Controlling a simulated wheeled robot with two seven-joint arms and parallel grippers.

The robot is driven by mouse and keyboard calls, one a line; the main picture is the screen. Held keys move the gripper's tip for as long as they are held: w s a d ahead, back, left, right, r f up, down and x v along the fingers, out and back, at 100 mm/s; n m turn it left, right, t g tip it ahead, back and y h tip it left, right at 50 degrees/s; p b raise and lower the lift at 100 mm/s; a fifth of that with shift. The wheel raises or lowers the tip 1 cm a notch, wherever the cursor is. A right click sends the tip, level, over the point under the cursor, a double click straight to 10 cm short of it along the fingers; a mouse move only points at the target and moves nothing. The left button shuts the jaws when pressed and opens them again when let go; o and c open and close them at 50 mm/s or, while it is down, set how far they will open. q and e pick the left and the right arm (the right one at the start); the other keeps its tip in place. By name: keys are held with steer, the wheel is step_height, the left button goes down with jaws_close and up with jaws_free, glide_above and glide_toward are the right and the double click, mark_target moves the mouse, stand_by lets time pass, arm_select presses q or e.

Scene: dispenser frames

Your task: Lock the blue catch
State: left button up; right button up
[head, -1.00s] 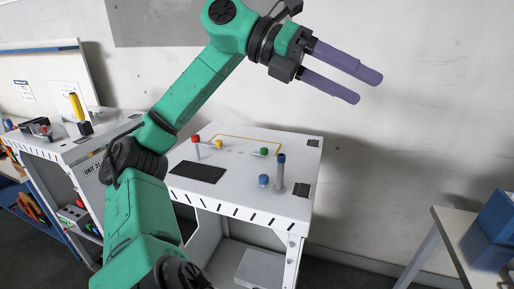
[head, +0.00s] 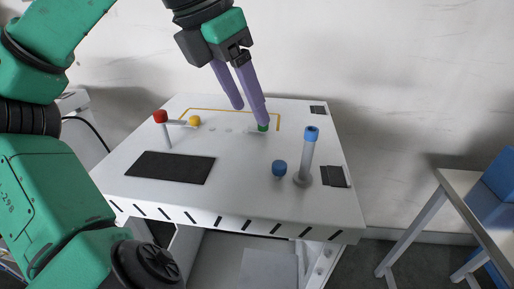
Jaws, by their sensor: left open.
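The blue catch shows as a grey post with a blue top (head: 311,134), standing upright on the right of the white table top (head: 235,170). A separate blue knob (head: 279,168) sits low on the table just left of the post's foot. My left gripper (head: 252,115) is open and empty, its purple fingers pointing down over the back middle of the table. My right gripper is not in view.
A red-topped post (head: 160,117) and a yellow knob (head: 195,121) stand at the left. A black mat (head: 170,167) lies at the front left and dark pads at the right edge. A side table with a blue box (head: 498,190) stands at the far right.

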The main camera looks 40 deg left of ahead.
mark_target(280, 163)
arm_select(q)
steer(key=x, duration=0.3)
steer(key=d+x, duration=0.1)
steer(key=x, duration=0.3)
steer(key=d+x, duration=0.1)
steer(key=x, duration=0.2)
steer(key=shift+w+d, duration=0.2)
steer(key=shift+w+a+f, duration=0.15)
steer(key=shift+w+f, duration=0.05)
steer(key=shift+f, duration=0.4)
steer(key=shift+w+a+f, duration=0.1)
steer(key=shift+w+f, duration=0.15)
steer(key=shift+f, duration=0.35)
steer(key=shift+d+f, duration=0.15)
steer(key=shift+d, duration=0.4)
steer(key=shift+a, duration=0.2)
jaws_close()
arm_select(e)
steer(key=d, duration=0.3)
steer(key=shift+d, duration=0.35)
